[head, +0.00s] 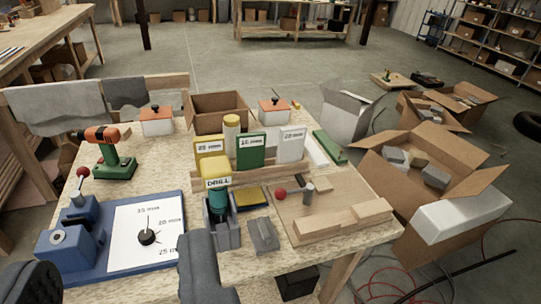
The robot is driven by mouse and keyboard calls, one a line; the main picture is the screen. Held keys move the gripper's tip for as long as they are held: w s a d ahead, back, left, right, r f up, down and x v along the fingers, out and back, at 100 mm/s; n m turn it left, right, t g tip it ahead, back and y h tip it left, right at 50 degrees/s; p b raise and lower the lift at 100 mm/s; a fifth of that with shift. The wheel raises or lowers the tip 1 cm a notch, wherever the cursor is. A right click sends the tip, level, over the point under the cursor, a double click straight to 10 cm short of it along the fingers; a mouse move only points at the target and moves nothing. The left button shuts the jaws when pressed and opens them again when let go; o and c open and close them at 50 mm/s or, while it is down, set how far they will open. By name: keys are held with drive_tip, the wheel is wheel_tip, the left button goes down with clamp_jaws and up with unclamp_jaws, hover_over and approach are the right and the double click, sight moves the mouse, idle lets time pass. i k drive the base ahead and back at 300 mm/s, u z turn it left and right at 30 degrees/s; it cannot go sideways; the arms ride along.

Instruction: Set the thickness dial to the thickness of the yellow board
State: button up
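The thickness dial is a black knob (147,237) on a white plate (125,255) at the lower left. Its thin pointer aims up in the picture, towards the 15 mm mark; 20 mm and 25 mm marks lie to its right. The yellow board (208,147) stands upright in a wooden rack, partly hidden by the yellow DRILL block. Its label looks like 25 mm, but is small. A green board (251,151) and a white board (291,144) stand beside it. My gripper (115,278) shows at the bottom edge as two dark fingers, wide apart, nothing between them, nearer me than the dial.
The plate sits on a blue base (95,262) with a red-knobbed lever (82,175). A green and orange drill (107,151) stands behind it. A grey holder (222,232) under the DRILL block and a wooden tray (335,211) lie to the right. Open cartons stand off the table's right.

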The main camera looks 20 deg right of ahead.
sight(147, 237)
drive_tip(key=u, duration=0.3)
drive_tip(key=k, duration=0.55)
drive_tip(key=z, duration=0.55)
drive_tip(key=i, duration=1.5)
drive_tip(key=u, duration=0.3)
